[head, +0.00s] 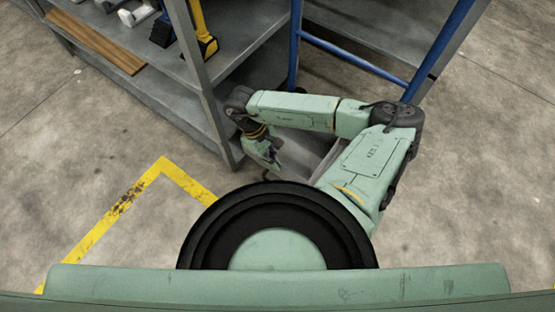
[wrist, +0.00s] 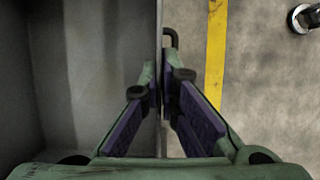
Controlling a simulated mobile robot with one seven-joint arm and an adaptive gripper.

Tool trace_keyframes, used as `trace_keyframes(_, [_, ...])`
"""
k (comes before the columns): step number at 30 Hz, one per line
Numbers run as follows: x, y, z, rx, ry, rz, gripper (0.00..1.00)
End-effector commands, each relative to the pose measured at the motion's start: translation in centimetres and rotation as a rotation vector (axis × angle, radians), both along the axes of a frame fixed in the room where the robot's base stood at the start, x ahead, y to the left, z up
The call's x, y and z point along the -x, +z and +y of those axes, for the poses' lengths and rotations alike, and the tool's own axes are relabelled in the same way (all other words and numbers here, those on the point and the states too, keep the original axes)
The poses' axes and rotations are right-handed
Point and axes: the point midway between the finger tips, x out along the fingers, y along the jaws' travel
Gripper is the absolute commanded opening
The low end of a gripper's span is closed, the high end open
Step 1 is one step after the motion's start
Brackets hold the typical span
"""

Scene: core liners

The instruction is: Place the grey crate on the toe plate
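The grey crate (head: 318,163) shows in the head view only in part, below my forearm and beside my upper arm; most of it is hidden. In the wrist view the crate's grey inside (wrist: 105,60) fills the left half, with its thin wall running up the middle. My gripper (head: 268,160) points down at the crate's edge. In the wrist view my gripper (wrist: 161,85) has one finger on each side of this wall, close together, and looks shut on it. I cannot make out the toe plate; blue tubes (head: 350,56) stand behind my arm.
A grey metal shelf (head: 185,95) stands at the left, close to my wrist, with a wooden board (head: 95,40) and a yellow-and-black tool (head: 204,38) on it. A yellow floor line (head: 120,205) runs at the lower left. The concrete floor at the right (head: 480,160) is clear.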

Motion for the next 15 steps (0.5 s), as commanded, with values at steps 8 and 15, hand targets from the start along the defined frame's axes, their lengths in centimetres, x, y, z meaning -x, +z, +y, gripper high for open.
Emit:
trace_keyframes(8, [-1.3,-1.1,-1.3,-0.003,-0.003,0.003,0.00])
trace_keyframes(15, [-1.4,-3.5,-1.4,-0.001,-0.001,-0.001,0.00])
